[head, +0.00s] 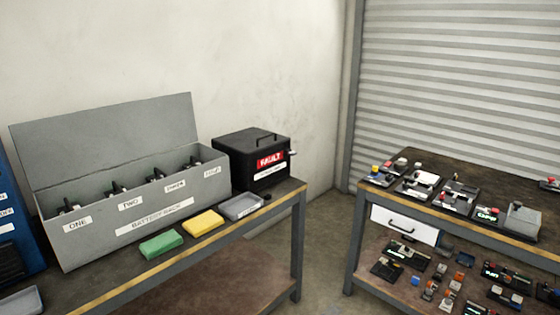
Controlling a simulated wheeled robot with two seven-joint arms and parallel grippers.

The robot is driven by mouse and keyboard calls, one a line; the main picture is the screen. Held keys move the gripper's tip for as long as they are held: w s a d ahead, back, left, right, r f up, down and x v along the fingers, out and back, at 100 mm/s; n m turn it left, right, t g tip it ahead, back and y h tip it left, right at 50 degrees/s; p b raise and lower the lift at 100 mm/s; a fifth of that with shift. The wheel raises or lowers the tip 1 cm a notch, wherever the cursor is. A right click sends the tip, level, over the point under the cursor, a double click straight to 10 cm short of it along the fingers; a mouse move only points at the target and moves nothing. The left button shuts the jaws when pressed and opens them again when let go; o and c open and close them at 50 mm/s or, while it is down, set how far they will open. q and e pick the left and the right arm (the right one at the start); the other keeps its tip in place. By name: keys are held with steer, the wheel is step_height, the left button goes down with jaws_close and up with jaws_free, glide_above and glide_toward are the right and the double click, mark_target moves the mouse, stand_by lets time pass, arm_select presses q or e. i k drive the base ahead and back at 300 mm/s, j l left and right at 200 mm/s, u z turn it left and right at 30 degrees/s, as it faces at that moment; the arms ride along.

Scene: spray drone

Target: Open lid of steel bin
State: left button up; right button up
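No bin is plainly marked as the steel bin. Neither of my grippers is in view.
On the left bench (100,293) lie a green block (161,244), a yellow block (203,223) and a grey tray (241,207). A blue cabinet (15,235) is at far left. A right bench (460,170) holds several small devices. Floor shows between the benches.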

mark_target(248, 141)
steer(key=i+j+u, duration=0.25)
steer(key=i+j, duration=0.25)
steer(key=j, duration=0.15)
steer(key=i+j+u, duration=0.25)
steer(key=i+j, duration=0.35)
